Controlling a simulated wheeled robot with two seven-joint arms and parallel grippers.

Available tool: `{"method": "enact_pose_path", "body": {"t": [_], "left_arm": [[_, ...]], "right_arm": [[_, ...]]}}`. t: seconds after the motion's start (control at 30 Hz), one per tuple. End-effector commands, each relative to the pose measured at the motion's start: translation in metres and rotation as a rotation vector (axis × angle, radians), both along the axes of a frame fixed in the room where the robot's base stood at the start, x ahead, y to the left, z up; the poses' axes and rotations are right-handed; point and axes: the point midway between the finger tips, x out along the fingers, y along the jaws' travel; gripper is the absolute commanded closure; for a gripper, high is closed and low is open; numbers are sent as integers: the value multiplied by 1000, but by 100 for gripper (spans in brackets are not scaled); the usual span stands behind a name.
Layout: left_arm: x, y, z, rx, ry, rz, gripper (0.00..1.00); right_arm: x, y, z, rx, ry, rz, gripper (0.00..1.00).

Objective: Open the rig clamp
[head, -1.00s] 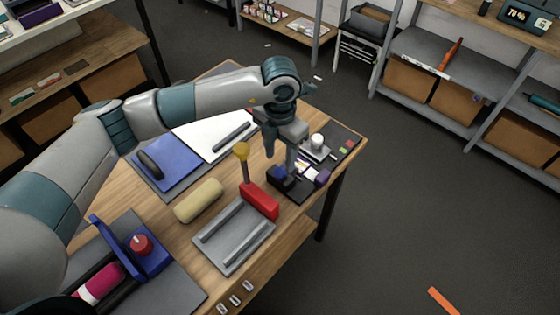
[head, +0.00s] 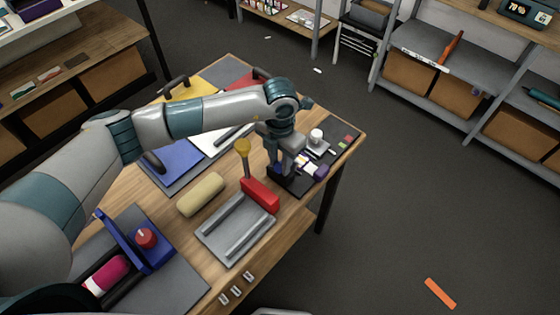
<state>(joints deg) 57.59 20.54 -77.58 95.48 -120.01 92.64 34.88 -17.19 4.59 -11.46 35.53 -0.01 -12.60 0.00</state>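A grey fixture plate (head: 213,240) with two raised rails lies on the wooden table. A red block (head: 260,195) sits at its far edge, and an upright lever with a yellow knob (head: 242,146) rises beside the block; this looks like the rig clamp. My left gripper (head: 281,172) points down just right of and beyond the lever, over a black tray (head: 291,187) with a blue piece and a purple-and-white piece. It looks apart from the lever. Its fingertips are small and partly merge with the tray, so their opening is unclear. My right gripper is out of view.
A tan roll (head: 201,194) lies left of the red block. A blue frame with a red knob (head: 145,238) stands at the lower left, beside a magenta roll (head: 106,273). A white cup-like piece (head: 317,136) stands at the far right. Floor right of the table is mostly clear.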

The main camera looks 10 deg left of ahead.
Motion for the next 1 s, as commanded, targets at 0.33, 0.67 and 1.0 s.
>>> {"method": "enact_pose_path", "body": {"t": [0.33, 0.67, 1.0], "left_arm": [[-3, 3, -7, -42, -57, -1, 96], [-6, 5, -3, -74, -102, 1, 96], [-6, 5, -3, -73, -101, 0, 56]], "right_arm": [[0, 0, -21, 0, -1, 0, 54], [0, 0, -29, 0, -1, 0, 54], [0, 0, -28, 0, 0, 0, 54]]}}
